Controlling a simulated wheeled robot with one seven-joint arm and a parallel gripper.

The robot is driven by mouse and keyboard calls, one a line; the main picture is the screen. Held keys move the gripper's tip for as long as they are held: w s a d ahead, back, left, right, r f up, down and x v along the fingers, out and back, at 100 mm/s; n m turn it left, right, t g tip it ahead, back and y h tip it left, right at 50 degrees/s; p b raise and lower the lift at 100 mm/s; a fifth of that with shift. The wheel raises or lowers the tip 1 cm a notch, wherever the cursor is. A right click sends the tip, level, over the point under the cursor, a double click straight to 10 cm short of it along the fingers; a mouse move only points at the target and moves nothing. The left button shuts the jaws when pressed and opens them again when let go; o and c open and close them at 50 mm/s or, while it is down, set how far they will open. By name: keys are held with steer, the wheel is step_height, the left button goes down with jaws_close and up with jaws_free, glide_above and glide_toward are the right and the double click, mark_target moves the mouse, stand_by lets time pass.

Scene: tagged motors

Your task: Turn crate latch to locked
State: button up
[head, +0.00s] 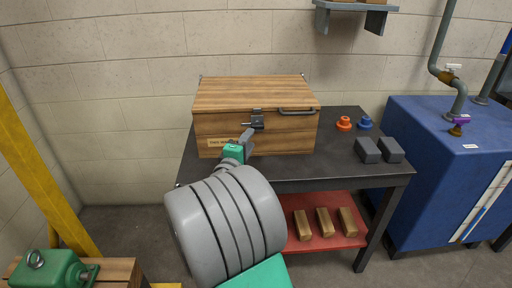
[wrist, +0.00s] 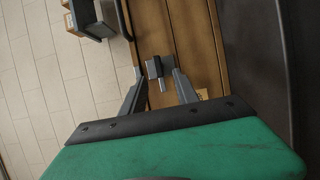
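The wooden crate (head: 290,133) stands closed on the dark table. Its dark metal latch (head: 257,118) is on the front face near the top edge; a small lever sticks out from it. In the wrist view the latch (wrist: 154,67) lies between my fingertips. My gripper (head: 248,136) reaches the crate front from below. In the wrist view my gripper (wrist: 159,76) has its two grey fingers apart, one on each side of the latch. I cannot tell whether either finger touches it. The latch's lock position cannot be read clearly.
A dark handle (head: 297,111) is right of the latch. Orange (head: 344,123) and blue (head: 365,122) knob-like parts and two grey blocks (head: 368,150) sit on the table (head: 330,172) to the right. A blue cabinet (head: 430,150) stands beyond. A wall shelf (head: 357,6) hangs above.

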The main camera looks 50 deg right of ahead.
mark_target(257, 128)
steer(key=x, duration=0.7)
steer(key=shift+w+d+r, duration=0.1)
steer(key=shift+d+r, duration=0.1)
steer(key=shift+d, duration=0.05)
steer(key=shift+c, duration=0.3)
jaws_close()
